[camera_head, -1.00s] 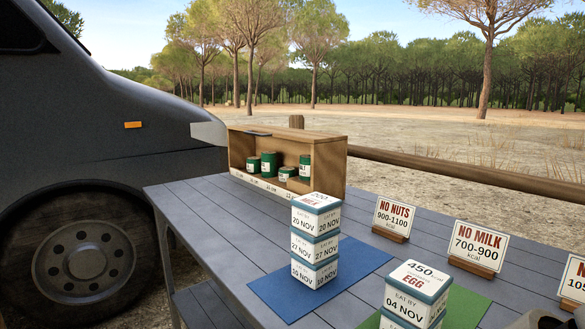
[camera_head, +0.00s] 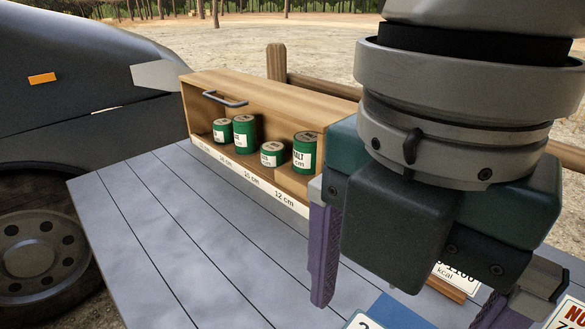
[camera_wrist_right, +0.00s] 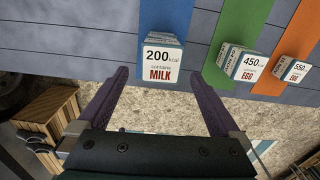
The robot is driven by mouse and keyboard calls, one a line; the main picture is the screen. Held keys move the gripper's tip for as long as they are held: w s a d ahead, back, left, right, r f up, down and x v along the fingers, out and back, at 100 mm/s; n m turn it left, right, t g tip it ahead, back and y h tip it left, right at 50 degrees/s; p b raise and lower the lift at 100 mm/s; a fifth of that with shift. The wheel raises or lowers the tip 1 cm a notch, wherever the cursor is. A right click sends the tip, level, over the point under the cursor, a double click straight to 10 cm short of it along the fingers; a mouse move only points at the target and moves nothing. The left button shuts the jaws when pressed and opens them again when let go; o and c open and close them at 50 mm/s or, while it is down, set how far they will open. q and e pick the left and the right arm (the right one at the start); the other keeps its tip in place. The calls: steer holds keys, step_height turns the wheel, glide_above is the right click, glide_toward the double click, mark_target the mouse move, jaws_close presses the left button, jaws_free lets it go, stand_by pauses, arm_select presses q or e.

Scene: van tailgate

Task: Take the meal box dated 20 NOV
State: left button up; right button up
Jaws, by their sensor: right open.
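My right gripper (camera_head: 405,308) fills the right of the head view, its purple-padded fingers open and pointing down. In the right wrist view the open, empty gripper (camera_wrist_right: 158,76) faces a white and blue meal box (camera_wrist_right: 162,58) marked 200 kcal, contains MILK. This box lies between and just beyond the fingertips; contact cannot be told. Its date is not readable now; earlier the top box with MILK on its lid showed 20 NOV. A white corner of a box (camera_head: 366,322) shows at the bottom of the head view. My left gripper is not in view.
The blue mat (camera_wrist_right: 172,15) lies under the stack. A 450 kcal EGG box (camera_wrist_right: 247,65) and a 550 kcal EGG box (camera_wrist_right: 290,69) stand to its right. A wooden shelf (camera_head: 262,90) with green tins stands behind. The table's left part (camera_head: 150,215) is clear.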

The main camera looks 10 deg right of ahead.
step_height(320, 180, down, 6)
steer(key=shift+s+d+r+b, duration=0.1)
steer(key=shift+s+b, duration=0.05)
steer(key=shift+b, duration=0.6)
steer(key=shift+c, duration=0.7)
steer(key=c, duration=1.3)
steer(key=shift+o, duration=0.2)
